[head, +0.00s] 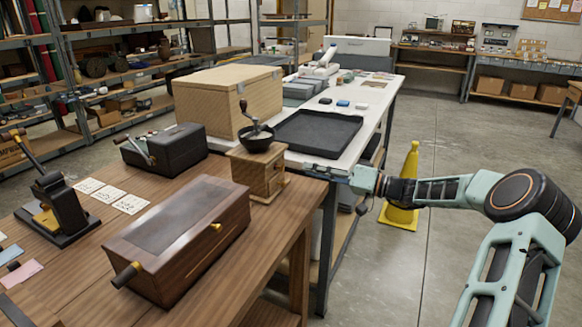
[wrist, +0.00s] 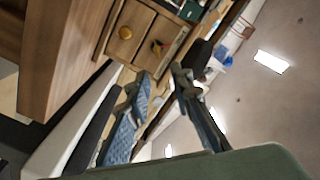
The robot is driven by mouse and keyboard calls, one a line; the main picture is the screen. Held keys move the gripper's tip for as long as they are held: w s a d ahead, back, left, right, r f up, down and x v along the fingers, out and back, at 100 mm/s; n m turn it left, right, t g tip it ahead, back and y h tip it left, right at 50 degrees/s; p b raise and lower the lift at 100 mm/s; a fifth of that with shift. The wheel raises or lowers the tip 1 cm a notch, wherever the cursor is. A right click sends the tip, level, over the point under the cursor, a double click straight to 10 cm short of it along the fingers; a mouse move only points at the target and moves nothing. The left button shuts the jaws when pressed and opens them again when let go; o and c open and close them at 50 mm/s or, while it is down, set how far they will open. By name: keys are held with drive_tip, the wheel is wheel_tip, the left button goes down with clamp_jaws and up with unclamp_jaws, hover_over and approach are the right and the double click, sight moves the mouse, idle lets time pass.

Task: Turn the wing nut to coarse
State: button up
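A wooden coffee grinder (head: 258,175) with a dark bowl and crank on top stands at the right corner of the wooden table. The wrist view shows its drawer front (wrist: 112,47), tilted, with a round brass knob (wrist: 125,32). Above that knob on the grinder is a small brass piece with a red part (wrist: 159,47), which looks like the wing nut; its setting is too small to read. My gripper (head: 358,180) is right of the grinder, apart from it. In the wrist view my gripper (wrist: 163,82) has its fingers spread, with nothing between them.
A dark-topped wooden box (head: 180,235) with a crank lies on the wooden table (head: 240,290) left of the grinder. Behind are a black cranked device (head: 163,148), a large crate (head: 228,97) and a black tray (head: 318,133). A yellow floor sign (head: 402,195) stands beyond my arm.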

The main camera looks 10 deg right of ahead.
sight(280, 168)
drive_tip(key=x, duration=0.7)
drive_tip(key=shift+a, duration=0.15)
drive_tip(key=shift+w, duration=0.15)
drive_tip(key=shift+c, duration=0.7)
clamp_jaws()
